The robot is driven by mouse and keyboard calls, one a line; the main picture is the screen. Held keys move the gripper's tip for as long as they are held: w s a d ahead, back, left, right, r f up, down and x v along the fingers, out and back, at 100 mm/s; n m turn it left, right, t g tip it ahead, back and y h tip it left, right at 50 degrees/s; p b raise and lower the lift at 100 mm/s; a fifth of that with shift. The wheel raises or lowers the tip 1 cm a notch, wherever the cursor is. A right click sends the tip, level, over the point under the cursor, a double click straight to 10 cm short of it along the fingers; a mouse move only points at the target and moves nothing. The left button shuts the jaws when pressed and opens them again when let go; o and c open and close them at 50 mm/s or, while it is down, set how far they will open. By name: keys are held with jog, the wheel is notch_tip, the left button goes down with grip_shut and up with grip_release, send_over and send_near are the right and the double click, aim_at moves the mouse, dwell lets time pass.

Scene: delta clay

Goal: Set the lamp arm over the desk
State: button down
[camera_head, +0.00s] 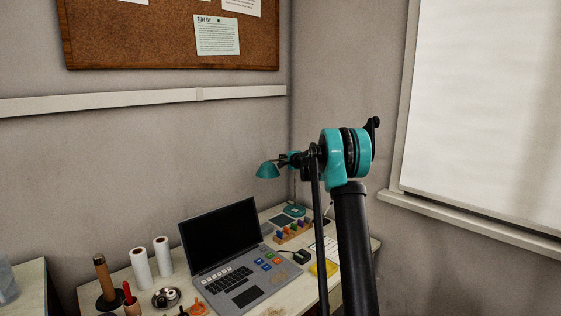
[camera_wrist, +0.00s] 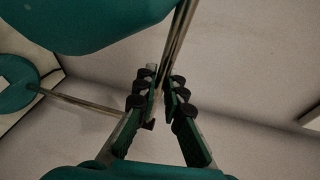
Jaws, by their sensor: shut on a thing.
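The lamp has a teal shade (camera_head: 267,170) that hangs over the back of the desk (camera_head: 90,294), to the right of the laptop screen. Its round teal base (camera_head: 294,210) stands at the desk's back right corner. In the wrist view the shade (camera_wrist: 95,20) fills the top left, the base (camera_wrist: 14,88) is at the left edge, and the thin metal lamp arm (camera_wrist: 178,42) runs down between my fingers. My gripper (camera_wrist: 162,88) is shut on the lamp arm close beside the shade. In the head view my own arm partly hides the gripper and lamp joint.
An open laptop (camera_head: 240,287) takes up the desk's middle. A wooden block rack (camera_head: 293,231), a yellow pad (camera_head: 323,269) and a small black box (camera_head: 296,257) lie to its right. White rolls (camera_head: 140,268) and a small bowl (camera_head: 166,298) stand at left. Walls close in behind.

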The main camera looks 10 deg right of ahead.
jog(key=s+d+n+g+y, duration=0.3)
jog(key=d+n+g+y, duration=0.2)
jog(key=n+y, duration=0.1)
jog(key=shift+s+d+n+y, duration=0.2)
jog(key=shift+n+y, duration=0.2)
jog(key=shift+y, duration=0.1)
dwell(0.3)
jog(key=c, duration=1.6)
grip_release()
jog(key=shift+d, duration=0.1)
jog(key=v, duration=1.2)
jog(key=shift+w+r, duration=0.1)
jog(key=shift+w, duration=0.05)
jog(key=shift+c, duration=0.2)
